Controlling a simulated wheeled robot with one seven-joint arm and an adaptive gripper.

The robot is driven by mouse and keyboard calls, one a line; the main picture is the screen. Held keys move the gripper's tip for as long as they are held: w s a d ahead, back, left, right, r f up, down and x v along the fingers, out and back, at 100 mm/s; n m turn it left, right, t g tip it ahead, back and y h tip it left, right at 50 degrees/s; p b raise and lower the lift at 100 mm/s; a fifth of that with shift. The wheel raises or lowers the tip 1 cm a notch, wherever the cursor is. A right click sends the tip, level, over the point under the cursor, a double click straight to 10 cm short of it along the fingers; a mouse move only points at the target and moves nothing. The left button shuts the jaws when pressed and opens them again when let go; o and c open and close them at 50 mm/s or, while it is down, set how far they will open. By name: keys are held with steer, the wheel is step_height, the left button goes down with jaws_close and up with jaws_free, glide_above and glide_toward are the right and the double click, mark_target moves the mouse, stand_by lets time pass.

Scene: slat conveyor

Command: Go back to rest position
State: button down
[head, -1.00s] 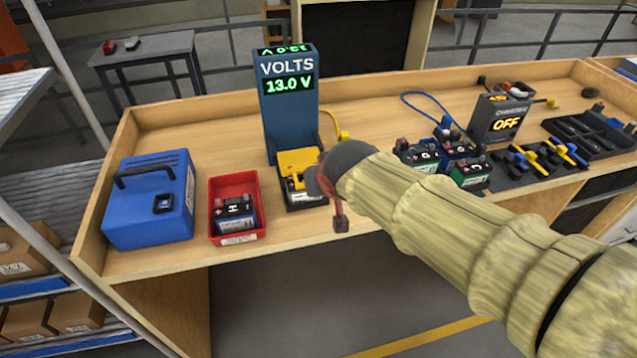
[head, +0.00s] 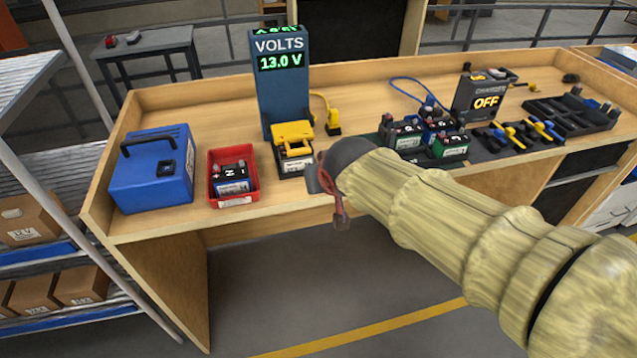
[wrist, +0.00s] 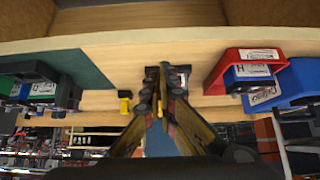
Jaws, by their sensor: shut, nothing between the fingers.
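My gripper (head: 340,218) is in front of the bench's front edge in the head view, partly hidden by my arm's end. In the wrist view my gripper (wrist: 158,88) has its two fingers brought together, with nothing seen held. The voltage tester (head: 284,85) reads 13.0 V. At its foot a yellow clamp (head: 293,132) sits over a battery in a dark holder (head: 295,167). My gripper is apart from them, to their right and nearer in the picture.
A wooden bench (head: 300,203) carries a blue case (head: 150,185), a red bin (head: 235,202) holding a battery, several batteries (head: 452,146), a charger (head: 478,100) reading OFF, and a black tray (head: 575,118). Shelves with boxes (head: 80,285) stand at left. Floor in front is clear.

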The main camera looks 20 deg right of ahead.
stand_by(0.4)
steer(key=s+d+r+g+p, duration=0.1)
steer(key=s+p, duration=0.1)
steer(key=s, duration=0.8)
steer(key=s+d+r+g+p, duration=0.1)
steer(key=s+d+r+p, duration=0.1)
steer(key=s, duration=0.8)
steer(key=shift+s+r+g, duration=0.25)
steer(key=shift+r+g, duration=0.05)
steer(key=shift+g, duration=0.1)
steer(key=shift+a, duration=0.1)
stand_by(1.2)
